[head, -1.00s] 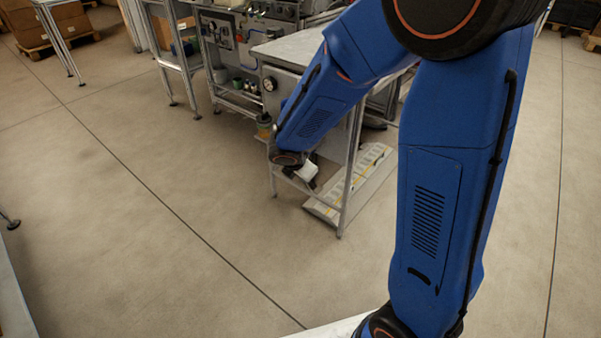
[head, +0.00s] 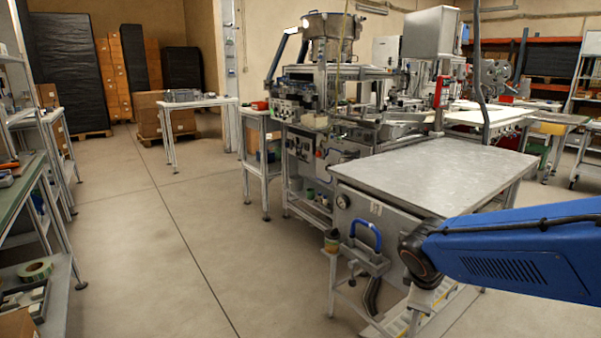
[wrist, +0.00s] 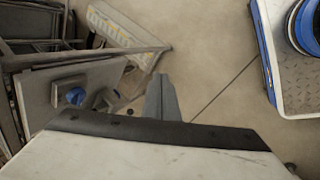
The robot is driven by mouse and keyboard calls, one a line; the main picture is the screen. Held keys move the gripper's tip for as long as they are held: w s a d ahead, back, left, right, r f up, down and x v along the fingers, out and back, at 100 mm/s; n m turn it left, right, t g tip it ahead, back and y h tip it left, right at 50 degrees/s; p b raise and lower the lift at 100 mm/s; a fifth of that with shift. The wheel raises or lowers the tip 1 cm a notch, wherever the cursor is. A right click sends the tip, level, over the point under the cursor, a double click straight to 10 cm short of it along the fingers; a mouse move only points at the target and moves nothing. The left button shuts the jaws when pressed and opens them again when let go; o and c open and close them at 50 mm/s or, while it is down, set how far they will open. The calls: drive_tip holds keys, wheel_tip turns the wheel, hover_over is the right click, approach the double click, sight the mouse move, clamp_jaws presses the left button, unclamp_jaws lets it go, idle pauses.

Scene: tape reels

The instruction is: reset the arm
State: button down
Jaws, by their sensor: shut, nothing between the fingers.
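My gripper (wrist: 163,98) shows in the wrist view as two grey fingers held together, with nothing between them. It points out over the bare floor beside the metal workbench. In the head view my blue arm reaches in from the right edge, its dark joint in front of the workbench's near corner. The fingers cannot be made out there.
The workbench (head: 440,180) has a bare metal top. A blue handle (head: 365,232) and a low pale tray (wrist: 120,30) are close to my arm. A green tape reel (head: 35,271) lies on the left shelf. The middle floor (head: 150,240) is clear.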

drive_tip(key=s+r+m+y, duration=0.1)
drive_tip(key=s+r+m, duration=0.2)
drive_tip(key=s+m, duration=0.3)
drive_tip(key=s+r+m+y, duration=0.2)
drive_tip(key=s+m, duration=0.3)
drive_tip(key=s, duration=0.6)
drive_tip(key=shift+a+r+m+t, duration=0.3)
drive_tip(key=shift+a+r+m, duration=0.1)
drive_tip(key=shift+r, duration=0.2)
